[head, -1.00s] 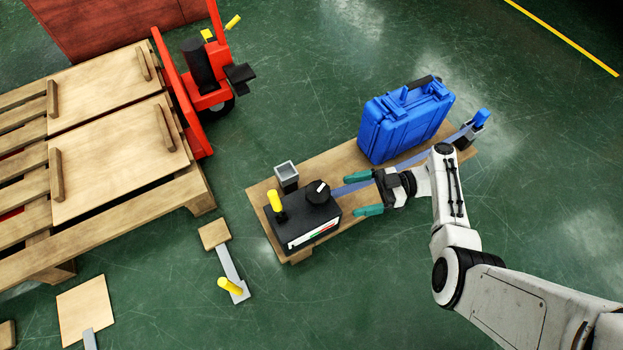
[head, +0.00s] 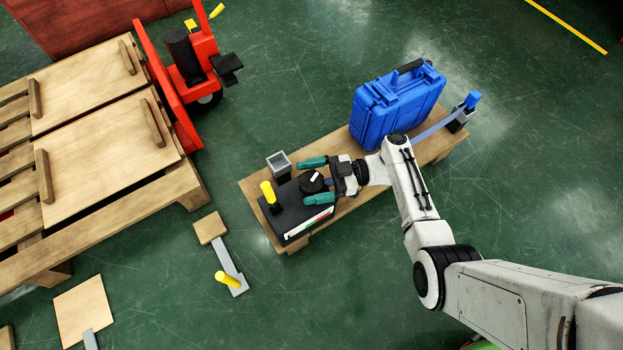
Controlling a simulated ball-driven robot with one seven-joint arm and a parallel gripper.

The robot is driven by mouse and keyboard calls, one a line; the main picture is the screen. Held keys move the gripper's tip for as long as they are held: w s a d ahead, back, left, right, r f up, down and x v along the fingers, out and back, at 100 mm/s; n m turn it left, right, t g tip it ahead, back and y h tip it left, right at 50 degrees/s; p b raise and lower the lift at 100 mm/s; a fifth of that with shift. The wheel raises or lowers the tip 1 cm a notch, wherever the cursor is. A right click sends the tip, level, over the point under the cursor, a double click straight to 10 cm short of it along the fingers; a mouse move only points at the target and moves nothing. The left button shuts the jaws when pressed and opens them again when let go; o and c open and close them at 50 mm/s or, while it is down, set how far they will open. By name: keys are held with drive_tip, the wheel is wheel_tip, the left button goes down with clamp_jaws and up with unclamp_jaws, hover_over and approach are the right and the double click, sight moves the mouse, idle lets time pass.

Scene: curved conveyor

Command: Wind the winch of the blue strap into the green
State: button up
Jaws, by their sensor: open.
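The winch (head: 293,217) is a black box at the left end of a low wooden board. A round black knob (head: 311,182) with a white mark sits on its top, beside a yellow-handled lever (head: 268,192). A gauge strip (head: 308,224) with red, white and green shows on its front; its pointer is too small to read. The blue strap (head: 437,128) runs along the board to a post at the right end, partly hidden by my arm. My gripper (head: 316,180) is open, its green fingers on either side of the knob; contact cannot be told.
A blue case (head: 396,106) stands on the board (head: 352,205) behind my arm. A grey square cup (head: 279,165) stands by the winch. A yellow-handled lever on a plate (head: 231,270) lies on the floor. Pallets (head: 110,225) and a red pallet jack (head: 193,58) are left. The right floor is clear.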

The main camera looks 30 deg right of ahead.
drive_tip(key=c, duration=1)
drive_tip(key=shift+o, duration=0.2)
drive_tip(key=shift+a+m+t+h, duration=0.1)
drive_tip(key=shift+m+t+h, duration=0.25)
drive_tip(key=shift+t, duration=0.25)
drive_tip(key=m+t+h+p, duration=0.1)
drive_tip(key=m+t, duration=0.1)
drive_tip(key=shift+s+t, duration=0.1)
drive_tip(key=shift+t, duration=0.2)
drive_tip(key=m+t+h, duration=0.4)
drive_tip(key=shift+f+h, duration=0.1)
drive_tip(key=shift+h, duration=0.15)
drive_tip(key=m+t+h+b, duration=0.2)
drive_tip(key=m+h+b, duration=0.1)
drive_tip(key=h, duration=0.1)
drive_tip(key=shift+f+t, duration=0.1)
drive_tip(key=shift+t, duration=0.3)
drive_tip(key=shift+m+t+h+b, duration=0.4)
drive_tip(key=shift+m+h+b, duration=0.7)
drive_tip(key=shift+h, duration=0.6)
drive_tip(key=shift+r, duration=0.25)
